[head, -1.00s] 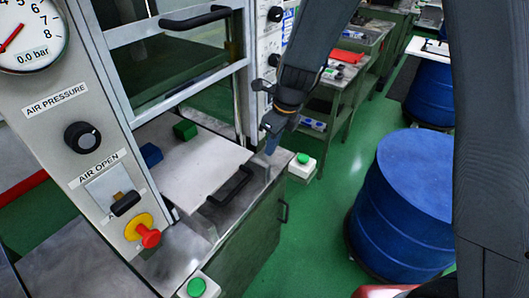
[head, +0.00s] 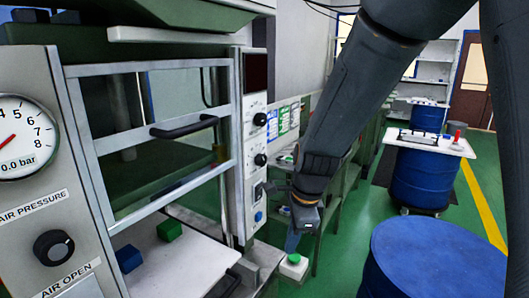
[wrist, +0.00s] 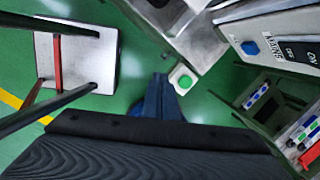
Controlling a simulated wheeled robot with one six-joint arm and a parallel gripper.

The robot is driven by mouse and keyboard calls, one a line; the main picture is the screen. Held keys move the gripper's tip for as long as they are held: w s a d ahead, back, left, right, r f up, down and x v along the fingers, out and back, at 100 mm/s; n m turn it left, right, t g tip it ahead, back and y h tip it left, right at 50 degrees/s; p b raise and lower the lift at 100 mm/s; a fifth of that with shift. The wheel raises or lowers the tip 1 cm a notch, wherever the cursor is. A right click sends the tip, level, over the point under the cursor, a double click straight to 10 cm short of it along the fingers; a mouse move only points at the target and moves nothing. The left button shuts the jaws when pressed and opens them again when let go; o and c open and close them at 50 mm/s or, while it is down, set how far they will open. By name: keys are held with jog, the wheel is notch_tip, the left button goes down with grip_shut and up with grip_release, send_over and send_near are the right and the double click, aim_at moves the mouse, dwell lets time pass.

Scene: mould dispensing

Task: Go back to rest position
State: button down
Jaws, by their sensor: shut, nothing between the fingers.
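My gripper (head: 292,242) hangs from the arm in the middle of the head view, its blue fingers pointing down. The fingers are together with nothing between them. They appear just above and beside a green button on a white box (head: 294,260); I cannot tell the exact gap. In the wrist view the blue fingers (wrist: 160,92) show at the bottom centre, next to the green button (wrist: 183,81). The press tray (head: 180,262) at lower left holds a green block (head: 169,229) and a blue block (head: 128,258).
The press frame with a black handle (head: 185,127) stands at left, beside the gauge panel (head: 40,200). A control panel (head: 256,150) is close to the gripper's left. A blue drum (head: 435,255) stands at lower right. Green floor (head: 345,255) is open between.

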jog(key=s+d+f+n+h+b, duration=0.1)
jog(key=s+d+f+n, duration=0.1)
jog(key=s+d+n, duration=0.9)
jog(key=shift+d+n+h, duration=0.3)
jog(key=shift+d+n, duration=0.55)
jog(key=shift+n, duration=2.35)
